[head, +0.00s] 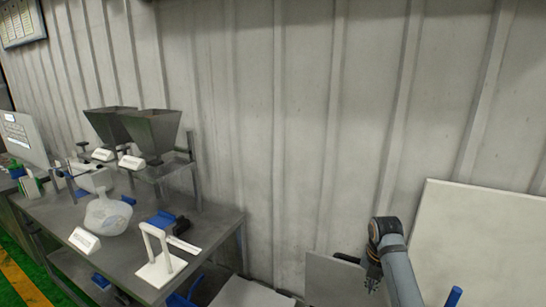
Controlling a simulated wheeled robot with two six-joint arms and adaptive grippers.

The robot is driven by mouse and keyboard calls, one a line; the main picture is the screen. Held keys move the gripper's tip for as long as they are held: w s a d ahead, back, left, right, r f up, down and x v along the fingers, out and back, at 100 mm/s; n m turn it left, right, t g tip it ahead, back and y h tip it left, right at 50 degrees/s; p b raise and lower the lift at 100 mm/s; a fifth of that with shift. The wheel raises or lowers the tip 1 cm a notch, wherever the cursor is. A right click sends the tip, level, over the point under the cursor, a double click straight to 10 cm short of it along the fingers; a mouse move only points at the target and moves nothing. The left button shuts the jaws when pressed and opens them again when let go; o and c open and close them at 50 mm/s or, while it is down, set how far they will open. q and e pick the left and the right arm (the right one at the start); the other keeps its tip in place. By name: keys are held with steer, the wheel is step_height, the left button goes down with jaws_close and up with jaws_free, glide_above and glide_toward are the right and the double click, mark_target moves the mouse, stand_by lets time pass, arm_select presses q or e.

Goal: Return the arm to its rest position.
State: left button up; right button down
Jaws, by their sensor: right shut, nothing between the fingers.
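My right arm comes up from the bottom edge at right and bends at a dark, round joint. My left gripper is not in view.
A large white board (480,240) leans at right. The wall between is bare.

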steer(key=s+a+f+m+t, duration=0.1)
steer(key=s+a+f+m, duration=0.1)
steer(key=s+f+m, duration=0.85)
steer(key=s+a+r+m+t, duration=0.2)
steer(key=s+m, duration=1.4)
steer(key=m, duration=0.2)
steer(key=s+d+f+g+b, duration=0.1)
steer(key=s+f, duration=0.1)
steer(key=f, duration=1.2)
steer(key=s+d+f+g, duration=0.1)
steer(key=d+f, duration=0.1)
steer(key=f, duration=1.3)
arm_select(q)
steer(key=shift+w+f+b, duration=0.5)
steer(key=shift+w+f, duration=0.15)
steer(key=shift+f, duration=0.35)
arm_select(e)
steer(key=s+f+g, duration=0.1)
steer(key=s+f, duration=1.5)
steer(key=s, duration=0.2)
steer(key=shift+d, duration=0.45)
